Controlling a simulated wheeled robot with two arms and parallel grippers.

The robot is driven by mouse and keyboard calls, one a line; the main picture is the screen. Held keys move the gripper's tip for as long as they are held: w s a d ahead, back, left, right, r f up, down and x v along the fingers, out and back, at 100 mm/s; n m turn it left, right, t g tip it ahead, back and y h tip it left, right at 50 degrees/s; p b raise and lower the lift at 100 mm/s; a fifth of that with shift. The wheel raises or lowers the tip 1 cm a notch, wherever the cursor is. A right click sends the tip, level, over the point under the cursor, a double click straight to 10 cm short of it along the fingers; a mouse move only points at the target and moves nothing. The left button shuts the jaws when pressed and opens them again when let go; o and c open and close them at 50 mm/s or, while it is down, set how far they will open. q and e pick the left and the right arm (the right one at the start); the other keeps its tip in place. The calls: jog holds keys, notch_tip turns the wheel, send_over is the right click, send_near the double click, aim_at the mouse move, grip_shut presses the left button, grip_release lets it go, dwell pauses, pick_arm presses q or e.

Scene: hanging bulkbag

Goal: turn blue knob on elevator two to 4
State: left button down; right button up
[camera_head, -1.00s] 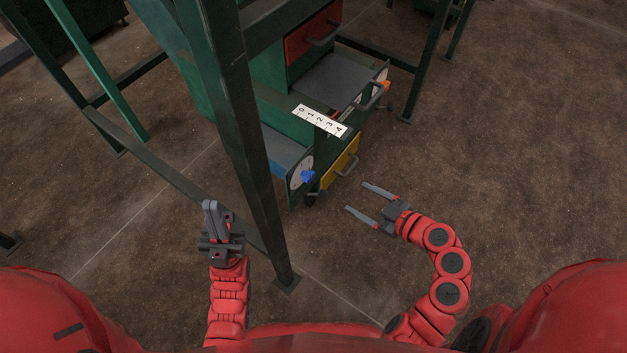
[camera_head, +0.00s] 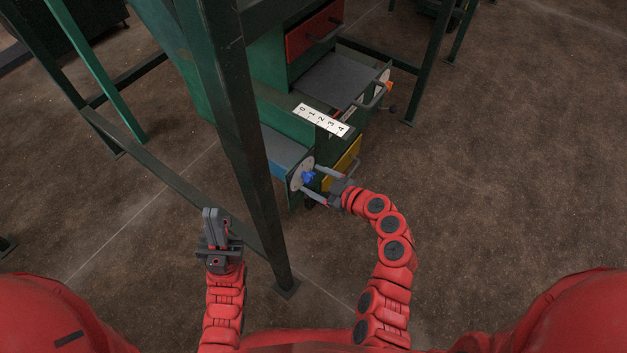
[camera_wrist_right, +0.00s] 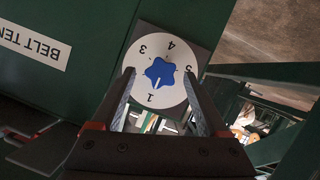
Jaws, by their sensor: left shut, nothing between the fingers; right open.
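The blue star-shaped knob (camera_head: 308,176) sits on a round white dial (camera_head: 296,174) on the side of the green machine. In the right wrist view the knob (camera_wrist_right: 159,70) is at the dial's (camera_wrist_right: 140,75) centre; a 4 and a 1 are readable. A pale mark on the knob points toward the bottom of the picture, near the 1. My right gripper (camera_head: 311,180) is open, its fingers on either side of the knob; I cannot tell whether they touch it. My left gripper (camera_head: 211,210) is shut and empty, left of the dark green post.
A dark green post (camera_head: 250,150) stands between my arms. A white strip numbered 0 to 4 (camera_head: 321,119) lies above the dial. A yellow drawer (camera_head: 342,165) and a red drawer (camera_head: 314,32) are near. The floor at right is clear.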

jog(key=shift+w+a+f, duration=0.25)
jog(key=shift+w+a, duration=0.05)
jog(key=shift+a, duration=0.1)
grip_shut()
